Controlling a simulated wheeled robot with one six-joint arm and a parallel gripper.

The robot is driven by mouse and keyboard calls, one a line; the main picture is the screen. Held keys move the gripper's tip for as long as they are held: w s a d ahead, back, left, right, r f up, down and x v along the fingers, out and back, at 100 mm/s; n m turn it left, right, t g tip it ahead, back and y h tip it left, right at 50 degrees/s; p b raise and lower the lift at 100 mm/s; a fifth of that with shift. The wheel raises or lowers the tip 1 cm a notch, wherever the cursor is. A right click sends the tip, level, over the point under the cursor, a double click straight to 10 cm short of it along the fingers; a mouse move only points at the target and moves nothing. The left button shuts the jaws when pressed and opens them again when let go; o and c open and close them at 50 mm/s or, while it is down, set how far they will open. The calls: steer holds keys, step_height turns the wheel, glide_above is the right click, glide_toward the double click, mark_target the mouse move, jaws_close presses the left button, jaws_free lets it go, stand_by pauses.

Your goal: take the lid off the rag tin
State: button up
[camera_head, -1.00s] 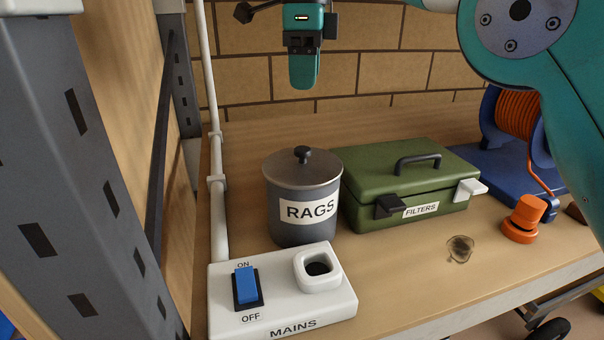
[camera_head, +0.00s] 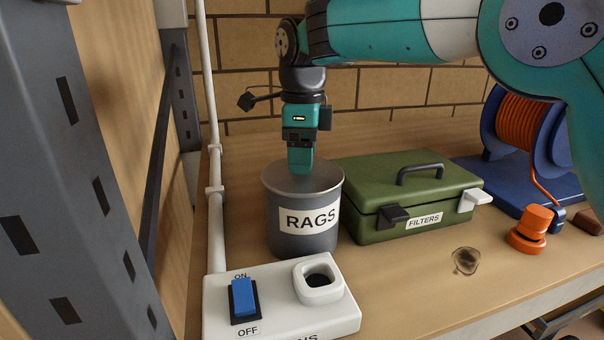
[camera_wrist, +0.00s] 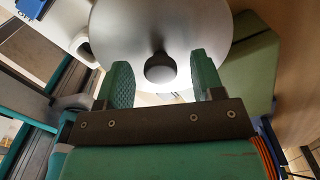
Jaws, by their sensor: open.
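The rag tin (camera_head: 303,236) is a dark grey round tin with a white RAGS label, upright on the bench. Its lid (camera_head: 330,178) is on the tin in the head view, with the knob hidden behind my gripper (camera_head: 300,172). In the wrist view my gripper (camera_wrist: 158,88) is open, with its two green fingers apart. The dark round lid knob (camera_wrist: 160,68) shows in the gap between them, touching neither finger. The grey lid (camera_wrist: 130,30) fills the upper middle of that view.
A green FILTERS box (camera_head: 400,185) stands close at the tin's right. A white MAINS switch box (camera_head: 280,305) is in front, and a white pipe (camera_head: 215,170) runs at the left. An orange cable reel (camera_head: 530,130) and an orange knob-like piece (camera_head: 533,225) are at the right.

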steer(key=c, duration=1)
